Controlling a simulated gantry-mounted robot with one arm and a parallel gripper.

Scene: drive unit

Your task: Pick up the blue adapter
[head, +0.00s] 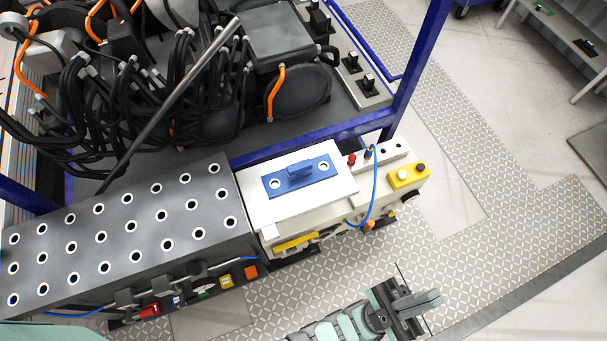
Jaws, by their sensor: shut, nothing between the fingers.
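The blue adapter (316,174) is a flat plate with a raised grip block in its middle and a round hole near each end. It lies on the white top of a box (338,192) near the middle of the head view. My gripper (428,301) is at the bottom of the view, below and to the right of the adapter, clearly apart from it. Its fingers are shut and empty. Nothing covers the adapter.
A dark block with rows of round holes (130,230) stands left of the white box. The drive unit (170,90) with cables is behind, inside a blue frame (412,75). A blue cable (375,195) loops at the box's right. Patterned floor (480,240) lies clear at right.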

